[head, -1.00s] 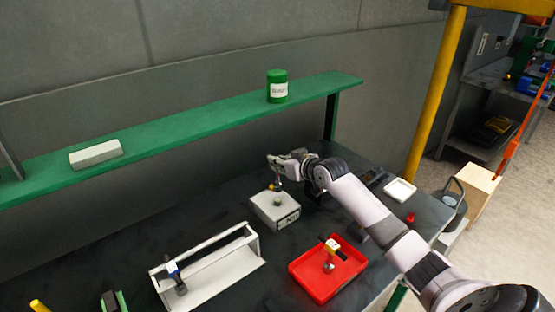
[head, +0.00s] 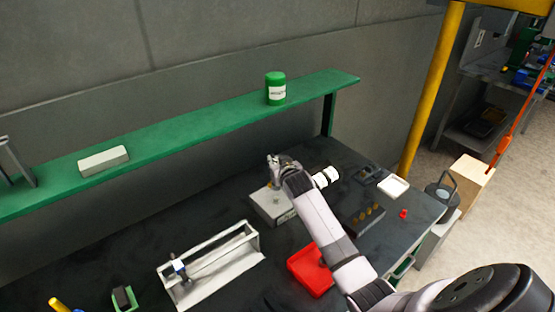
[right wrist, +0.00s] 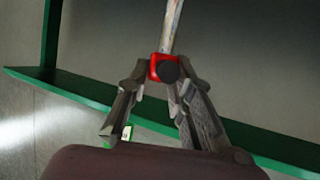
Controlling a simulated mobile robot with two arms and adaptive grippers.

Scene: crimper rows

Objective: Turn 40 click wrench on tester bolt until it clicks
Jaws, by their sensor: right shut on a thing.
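The tester is a grey box (head: 265,207) on the dark bench, below the shelf; my right arm and gripper cover part of it, and its bolt is hidden. My right gripper (head: 275,160) is just above the box's back edge. In the right wrist view the gripper (right wrist: 158,78) is shut on a tool that I take for the click wrench (right wrist: 171,30), with a red block, a dark round end and a pale metal shaft. I cannot tell whether it sits on the bolt. My left gripper is not in view.
A red tray (head: 304,276) lies in front of the tester, partly behind my arm. A white rack (head: 226,268) holds a blue-marked tool (head: 180,268). A dark block with round holes (head: 365,218) is to the right. A green shelf (head: 190,122) runs above with a green can (head: 276,92).

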